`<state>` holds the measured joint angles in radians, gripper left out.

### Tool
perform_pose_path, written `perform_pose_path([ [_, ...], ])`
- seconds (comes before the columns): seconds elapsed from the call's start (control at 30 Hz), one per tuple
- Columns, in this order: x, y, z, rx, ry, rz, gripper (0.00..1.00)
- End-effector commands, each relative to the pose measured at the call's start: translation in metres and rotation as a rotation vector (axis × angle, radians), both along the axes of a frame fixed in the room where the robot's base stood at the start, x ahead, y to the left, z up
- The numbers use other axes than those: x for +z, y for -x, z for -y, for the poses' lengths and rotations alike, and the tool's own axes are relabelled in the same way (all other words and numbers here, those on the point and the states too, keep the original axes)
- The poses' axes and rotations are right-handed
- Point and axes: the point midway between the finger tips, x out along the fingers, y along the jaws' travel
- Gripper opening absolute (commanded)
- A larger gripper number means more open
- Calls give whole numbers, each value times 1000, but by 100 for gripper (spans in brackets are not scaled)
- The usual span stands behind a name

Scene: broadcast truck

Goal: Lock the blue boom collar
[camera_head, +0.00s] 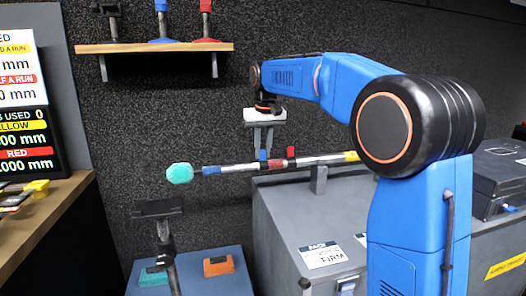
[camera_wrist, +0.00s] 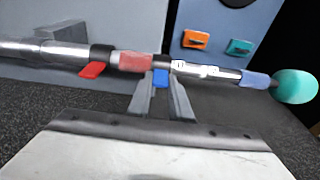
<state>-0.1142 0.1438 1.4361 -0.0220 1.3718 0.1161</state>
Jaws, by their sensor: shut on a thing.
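A boom pole (camera_head: 328,159) runs roughly level, with a teal tip (camera_head: 179,173) at its left end. The blue boom collar's lever (camera_head: 263,155) stands up from the pole and shows in the wrist view (camera_wrist: 160,78) between my fingers. My gripper (camera_head: 263,145) points down from above and is shut on this blue lever. A red band (camera_wrist: 135,62) and a red lever (camera_wrist: 93,70) sit beside it on the pole. A blue band (camera_wrist: 255,81) lies near the teal tip. A yellow part (camera_head: 351,156) shows on the right, partly hidden by my arm.
A grey cabinet (camera_head: 285,225) with a pole support (camera_head: 319,180) stands below. A stand (camera_head: 158,209) is below the teal tip. A wooden shelf (camera_head: 155,47) is on the wall at upper left. A sign board (camera_head: 22,100) stands at left.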

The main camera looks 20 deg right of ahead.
Motion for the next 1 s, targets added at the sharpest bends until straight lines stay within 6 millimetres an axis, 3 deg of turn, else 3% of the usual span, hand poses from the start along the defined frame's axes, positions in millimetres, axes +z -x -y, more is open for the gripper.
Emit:
perform_pose_path([
  [0.17,1,0,0,0,0,2,0],
  [0.2,1,0,0,0,0,2,21],
  [0.27,1,0,0,0,0,2,35],
  [0.3,0,0,0,0,0,2,38],
  [0.67,5,0,0,0,0,3,38],
  [1.0,58,11,0,0,0,5,38],
])
